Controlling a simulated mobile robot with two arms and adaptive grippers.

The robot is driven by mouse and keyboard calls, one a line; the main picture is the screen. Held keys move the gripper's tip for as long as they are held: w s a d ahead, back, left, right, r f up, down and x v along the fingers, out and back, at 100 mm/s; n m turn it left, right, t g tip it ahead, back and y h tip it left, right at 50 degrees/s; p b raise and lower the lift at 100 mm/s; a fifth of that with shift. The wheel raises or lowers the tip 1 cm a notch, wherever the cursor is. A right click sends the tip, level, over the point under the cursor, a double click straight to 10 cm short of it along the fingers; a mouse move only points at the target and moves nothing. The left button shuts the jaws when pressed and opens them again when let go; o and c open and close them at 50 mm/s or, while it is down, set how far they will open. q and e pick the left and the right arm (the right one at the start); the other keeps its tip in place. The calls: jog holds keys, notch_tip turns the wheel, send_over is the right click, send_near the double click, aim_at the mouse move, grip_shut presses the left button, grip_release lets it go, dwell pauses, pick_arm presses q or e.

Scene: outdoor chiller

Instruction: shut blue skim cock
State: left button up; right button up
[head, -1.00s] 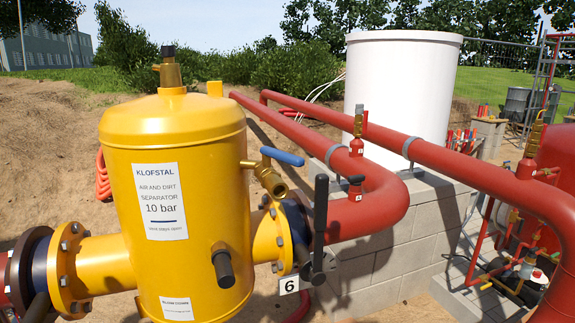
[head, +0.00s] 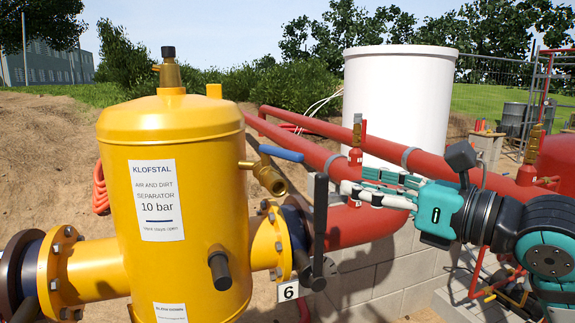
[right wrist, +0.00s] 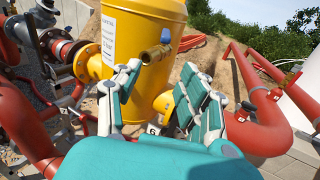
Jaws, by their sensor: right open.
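The skim cock is a brass valve (head: 268,178) with a blue lever (head: 281,153), on the side of the yellow separator (head: 178,215). The lever points right in the head view, above the brass body. My right gripper (head: 358,190) is open and empty, to the right of the cock and apart from it. In the right wrist view, the brass cock (right wrist: 155,53) shows beyond and between the spread fingers (right wrist: 163,82); the blue lever (right wrist: 165,36) is small there. My left gripper is not in view.
A black lever (head: 320,225) stands upright at the flange just right of the cock. Thick red pipes (head: 310,150) run behind my right gripper. A white tank (head: 400,95) and a block wall (head: 375,270) stand behind. A sign "6" (head: 288,291) is below.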

aim_at(288, 159)
jog(key=shift+t+h, duration=0.3)
jog(key=shift+t, duration=0.1)
jog(key=p+x, duration=0.2)
jog(key=x, duration=0.3)
jog(key=p+x, duration=0.2)
jog(key=x, duration=0.3)
jog(key=r+p+x, duration=0.1)
jog(key=p+x, duration=0.1)
jog(key=x, duration=0.3)
jog(key=shift+w+a+p, duration=0.2)
jog(key=shift+w+p, duration=0.05)
jog(key=shift+p, duration=0.05)
jog(key=shift+w+a+f, duration=0.1)
jog(key=shift+w+a, duration=0.25)
jog(key=shift+w, duration=0.05)
grip_shut()
